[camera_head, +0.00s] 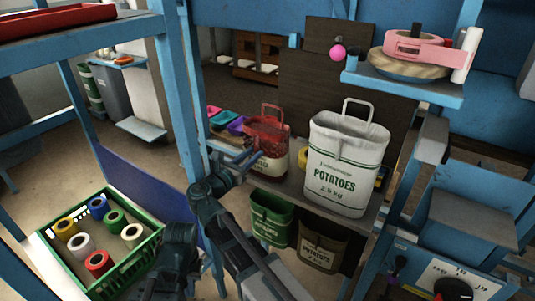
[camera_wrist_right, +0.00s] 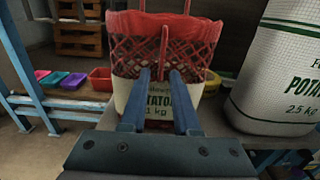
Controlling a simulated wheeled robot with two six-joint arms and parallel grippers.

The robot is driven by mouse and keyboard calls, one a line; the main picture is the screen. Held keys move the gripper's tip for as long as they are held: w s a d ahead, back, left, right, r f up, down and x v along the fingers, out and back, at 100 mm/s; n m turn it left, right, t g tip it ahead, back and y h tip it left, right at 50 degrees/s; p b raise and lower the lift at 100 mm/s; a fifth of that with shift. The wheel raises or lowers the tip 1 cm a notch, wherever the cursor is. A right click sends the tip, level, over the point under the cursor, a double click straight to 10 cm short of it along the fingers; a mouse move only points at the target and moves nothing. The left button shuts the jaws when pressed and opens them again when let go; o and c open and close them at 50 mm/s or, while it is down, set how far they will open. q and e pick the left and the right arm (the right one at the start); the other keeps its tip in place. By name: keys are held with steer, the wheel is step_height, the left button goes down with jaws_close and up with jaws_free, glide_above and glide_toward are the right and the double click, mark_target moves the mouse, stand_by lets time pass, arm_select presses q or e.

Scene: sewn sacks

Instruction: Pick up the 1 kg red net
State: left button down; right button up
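The 1 kg red net (camera_head: 273,137) stands on the grey shelf, with red mesh above, a white printed band below and a red handle loop on top. It fills the middle of the right wrist view (camera_wrist_right: 190,42), upright. My right gripper (camera_wrist_right: 160,74) points at the net's front, its two blue fingers apart. A red handle strip shows between and above the fingertips; I cannot tell whether they touch it. In the head view the right gripper (camera_head: 246,160) is at the net's left side. My left gripper (camera_head: 180,236) is low, near the green crate; its fingers are unclear.
A white 2.5 kg potato sack (camera_head: 345,165) stands close to the net's right. Small coloured trays (camera_head: 220,117) lie to its left. Green (camera_head: 271,220) and brown (camera_head: 320,246) bags hang below the shelf edge. A blue post (camera_head: 186,100) rises left of the right arm. A green crate (camera_head: 150,245) holds several rolls.

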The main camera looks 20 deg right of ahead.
jaws_close()
arm_select(q)
steer(key=shift+r, duration=0.2)
arm_select(e)
steer(key=shift+r, duration=0.2)
